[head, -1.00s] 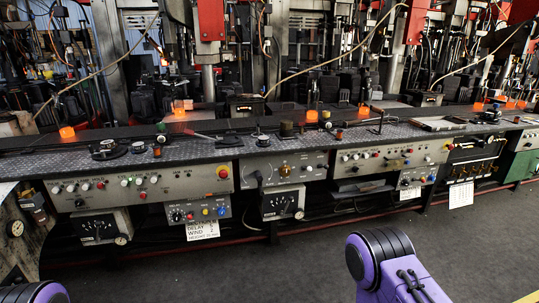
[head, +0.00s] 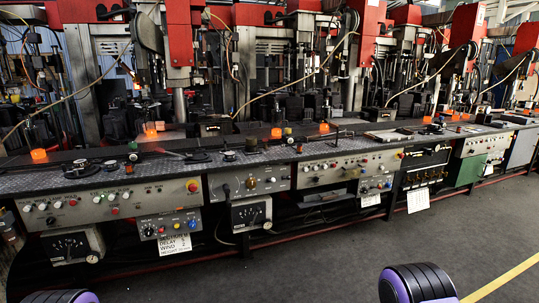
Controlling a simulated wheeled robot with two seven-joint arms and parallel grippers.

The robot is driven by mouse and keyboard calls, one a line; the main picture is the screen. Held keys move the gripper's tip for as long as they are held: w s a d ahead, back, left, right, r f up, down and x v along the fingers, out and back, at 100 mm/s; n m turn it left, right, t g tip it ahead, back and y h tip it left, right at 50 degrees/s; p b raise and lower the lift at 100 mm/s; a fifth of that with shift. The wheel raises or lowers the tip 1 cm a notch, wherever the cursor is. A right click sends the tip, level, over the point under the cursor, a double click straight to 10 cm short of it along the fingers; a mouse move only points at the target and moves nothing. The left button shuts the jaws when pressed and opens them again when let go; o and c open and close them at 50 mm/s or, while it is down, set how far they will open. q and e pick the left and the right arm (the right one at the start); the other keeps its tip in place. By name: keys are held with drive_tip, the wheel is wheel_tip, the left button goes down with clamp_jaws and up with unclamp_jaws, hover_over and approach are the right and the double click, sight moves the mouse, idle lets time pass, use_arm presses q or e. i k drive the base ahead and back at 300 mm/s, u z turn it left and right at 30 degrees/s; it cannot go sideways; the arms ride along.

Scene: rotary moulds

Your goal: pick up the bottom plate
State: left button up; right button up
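I cannot tell which thing is the bottom plate. My grippers are out of view. Only purple and black links of my two arms show at the bottom edge, well short of the bench.
Control panels (head: 105,205) with knobs and gauges line the bench front. Tall red and grey machines (head: 175,40) stand behind it. Glowing orange pieces (head: 39,154) sit along the bench. The dark floor (head: 320,255) in front is clear, with a yellow line (head: 505,278) at right.

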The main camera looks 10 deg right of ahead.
sight(230, 157)
drive_tip(key=z, duration=0.65)
drive_tip(key=i, duration=1.9)
drive_tip(key=u, duration=0.45)
